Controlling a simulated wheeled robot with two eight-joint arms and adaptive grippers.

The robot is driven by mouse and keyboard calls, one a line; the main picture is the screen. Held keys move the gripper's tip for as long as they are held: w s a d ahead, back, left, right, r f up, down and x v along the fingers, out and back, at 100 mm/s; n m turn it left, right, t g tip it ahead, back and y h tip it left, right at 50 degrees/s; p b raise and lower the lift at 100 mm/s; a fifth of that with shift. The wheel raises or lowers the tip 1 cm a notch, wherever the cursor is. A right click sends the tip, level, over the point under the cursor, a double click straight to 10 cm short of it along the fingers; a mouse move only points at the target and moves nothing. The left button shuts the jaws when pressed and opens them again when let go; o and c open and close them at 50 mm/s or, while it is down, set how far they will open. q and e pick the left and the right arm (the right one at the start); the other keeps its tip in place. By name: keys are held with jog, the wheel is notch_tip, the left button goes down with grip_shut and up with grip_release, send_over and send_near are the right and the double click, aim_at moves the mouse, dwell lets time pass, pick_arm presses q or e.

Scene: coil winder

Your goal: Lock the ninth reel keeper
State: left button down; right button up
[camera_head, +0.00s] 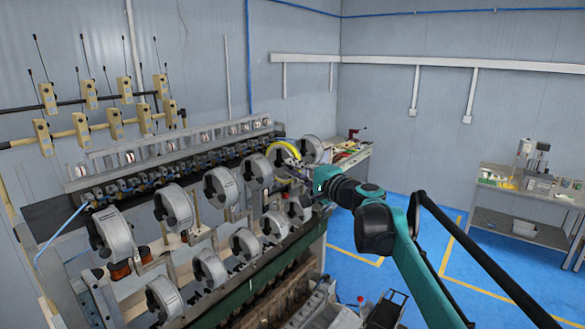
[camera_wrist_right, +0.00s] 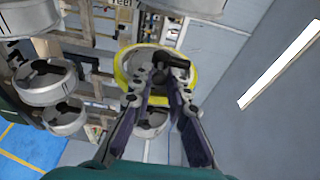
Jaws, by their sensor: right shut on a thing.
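The reel with the yellow rim (camera_head: 281,147) is in the upper row of the winder, second from the far right end. It also shows in the wrist view, where its yellow rim (camera_wrist_right: 191,88) surrounds a dark reel keeper (camera_wrist_right: 176,62) at the hub. My right gripper (camera_head: 302,173) reaches this reel from the right. In the wrist view its two fingers (camera_wrist_right: 160,88) converge on the dark keeper and are shut on it. The fingertips partly cover the keeper, so its lock position cannot be told. My left gripper is in neither view.
Other grey reels (camera_head: 222,186) with dark keepers stand in two rows along the winder, close to the gripper. Beige tensioners (camera_head: 88,94) line the back wall. A workbench (camera_head: 530,200) stands at the right.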

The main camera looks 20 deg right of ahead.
jog(key=shift+s+d, duration=0.1)
jog(key=shift+s, duration=0.05)
jog(key=shift+d+v, duration=0.2)
jog(key=shift+v, duration=0.7)
jog(key=o, duration=0.7)
jog(key=shift+d, duration=0.1)
jog(key=shift+c, duration=0.2)
jog(key=v, duration=0.7)
jog(key=shift+s, duration=0.15)
